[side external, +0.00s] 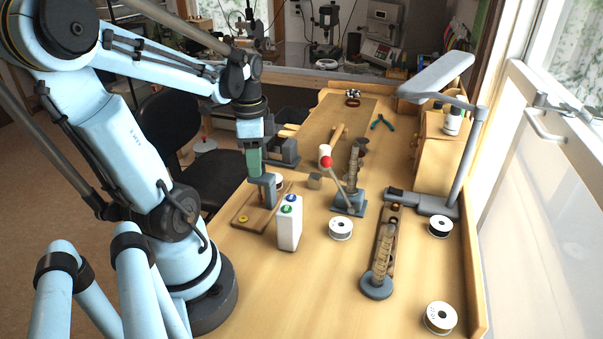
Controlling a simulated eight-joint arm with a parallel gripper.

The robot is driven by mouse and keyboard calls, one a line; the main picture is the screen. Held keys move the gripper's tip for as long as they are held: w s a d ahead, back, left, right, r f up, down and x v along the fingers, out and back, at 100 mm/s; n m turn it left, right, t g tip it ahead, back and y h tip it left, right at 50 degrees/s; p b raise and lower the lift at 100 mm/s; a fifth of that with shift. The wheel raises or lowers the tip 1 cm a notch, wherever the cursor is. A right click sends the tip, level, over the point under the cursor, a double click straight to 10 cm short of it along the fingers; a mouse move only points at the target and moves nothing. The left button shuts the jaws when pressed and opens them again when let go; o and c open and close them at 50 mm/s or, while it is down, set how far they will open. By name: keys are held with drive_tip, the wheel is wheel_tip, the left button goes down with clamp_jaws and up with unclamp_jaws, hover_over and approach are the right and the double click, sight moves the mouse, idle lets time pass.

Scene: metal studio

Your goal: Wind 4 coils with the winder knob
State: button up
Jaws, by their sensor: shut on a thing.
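My gripper (255,168), with green fingers, points down at the left of the bench. It is shut at the top of a small device that looks like the winder, with a blue-grey upright block (265,190) on a wooden base (240,227). The knob is hidden by the fingers, and I cannot make out the coils or wire. A small yellow disc (243,218) lies on the base's front left part.
A white box with blue and green buttons (289,228) stands close right. A red-balled lever (326,162) rises from a blue-based stand (348,206) beyond. Spools (341,228), a stepped rod (382,255) and a lamp (440,80) occupy the right.

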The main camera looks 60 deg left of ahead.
drive_tip(key=m, duration=0.4)
drive_tip(key=shift+a, duration=0.1)
drive_tip(key=shift+w+m, duration=0.1)
drive_tip(key=shift+m, duration=1.7)
drive_tip(key=o, duration=1)
drive_tip(key=shift+o, duration=0.2)
wheel_tip(320, 180, up, 12)
